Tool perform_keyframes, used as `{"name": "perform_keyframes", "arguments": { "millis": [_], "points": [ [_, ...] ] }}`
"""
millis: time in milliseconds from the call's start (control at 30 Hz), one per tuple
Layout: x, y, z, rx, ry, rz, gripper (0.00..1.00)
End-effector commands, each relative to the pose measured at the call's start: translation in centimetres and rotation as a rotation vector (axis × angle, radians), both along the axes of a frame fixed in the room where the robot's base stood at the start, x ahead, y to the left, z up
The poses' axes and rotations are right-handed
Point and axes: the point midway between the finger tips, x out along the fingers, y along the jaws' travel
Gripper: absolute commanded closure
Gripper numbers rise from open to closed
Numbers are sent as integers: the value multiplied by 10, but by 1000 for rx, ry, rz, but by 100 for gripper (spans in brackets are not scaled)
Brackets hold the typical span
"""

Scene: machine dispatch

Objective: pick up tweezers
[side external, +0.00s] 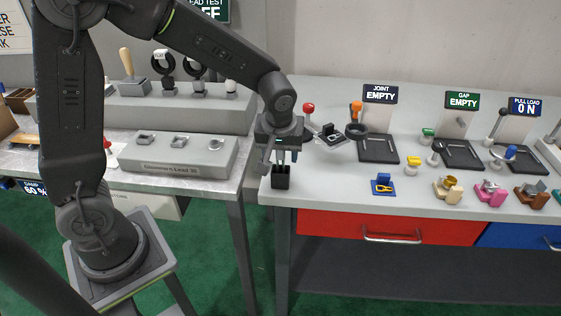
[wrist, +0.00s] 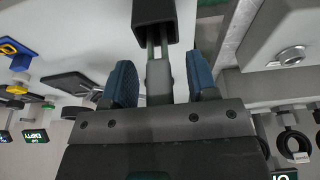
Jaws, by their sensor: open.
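The tweezers (wrist: 158,80) appear as a grey metal piece with two thin prongs in the wrist view. The prongs run into a small black holder (wrist: 154,12), which stands at the left front corner of the right table in the side view (side external: 281,181). My gripper (side external: 280,160) is just above this holder, pointing down. Its two blue fingers are open in the wrist view (wrist: 160,78), one on each side of the tweezers, with a visible gap to each. The prong ends are hidden inside the holder.
A blue block with a yellow piece (side external: 383,187) lies to the right. Black trays (side external: 378,149) with signs, a red-knobbed lever (side external: 309,108) and several coloured clamps stand farther right and behind. A grey console (side external: 180,160) stands on the left table. A gap separates the tables.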

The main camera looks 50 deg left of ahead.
Motion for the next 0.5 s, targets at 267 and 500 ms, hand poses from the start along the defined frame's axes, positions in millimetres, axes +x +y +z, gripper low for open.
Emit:
{"name": "perform_keyframes", "arguments": {
  "millis": [267,500],
  "points": [
    [0,0,-1,0,0,1,53],
    [0,0,0,0,-1,0,76]
  ]
}}
